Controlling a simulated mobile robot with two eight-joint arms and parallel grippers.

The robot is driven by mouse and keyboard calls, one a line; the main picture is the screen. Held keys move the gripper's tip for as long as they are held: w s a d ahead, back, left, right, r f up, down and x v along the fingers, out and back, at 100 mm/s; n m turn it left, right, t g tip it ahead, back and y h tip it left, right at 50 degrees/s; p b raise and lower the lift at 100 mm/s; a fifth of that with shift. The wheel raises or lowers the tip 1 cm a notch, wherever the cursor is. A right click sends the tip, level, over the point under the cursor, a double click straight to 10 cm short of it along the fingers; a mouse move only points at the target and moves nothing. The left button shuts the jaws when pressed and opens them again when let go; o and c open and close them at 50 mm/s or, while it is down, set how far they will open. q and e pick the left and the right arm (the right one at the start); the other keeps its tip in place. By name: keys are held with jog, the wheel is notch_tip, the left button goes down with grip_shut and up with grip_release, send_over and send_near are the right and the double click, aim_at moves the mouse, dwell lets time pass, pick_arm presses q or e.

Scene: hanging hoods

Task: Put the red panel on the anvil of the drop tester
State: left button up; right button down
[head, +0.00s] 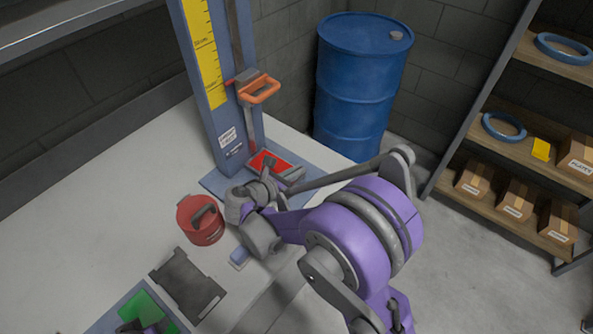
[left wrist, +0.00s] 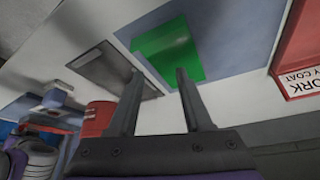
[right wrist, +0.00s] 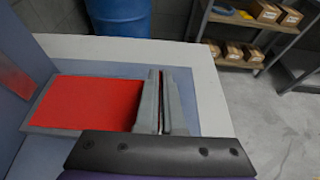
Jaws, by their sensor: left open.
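The red panel (head: 282,155) lies flat at the foot of the drop tester's blue column (head: 205,90). In the right wrist view the red panel (right wrist: 85,103) shows large, over a grey block that looks like the anvil. My right gripper (right wrist: 164,80) is at its right edge, fingers close together with a narrow dark gap. Whether they pinch the panel's edge is unclear, as is whether the panel rests fully on the anvil. My left gripper (left wrist: 155,72) is open and empty, above the bench near a green panel (left wrist: 168,50).
An orange-handled carriage (head: 260,90) hangs on the column above the red panel. A red canister (head: 202,232) and a dark grey plate (head: 185,280) are on the bench. A blue barrel (head: 355,90) stands behind, and shelves with boxes (head: 515,200) are at right.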

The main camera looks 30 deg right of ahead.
jog(key=shift+f, duration=0.15)
jog(key=c, duration=1)
grip_release()
jog(key=v, duration=1.1)
jog(key=shift+b, duration=0.3)
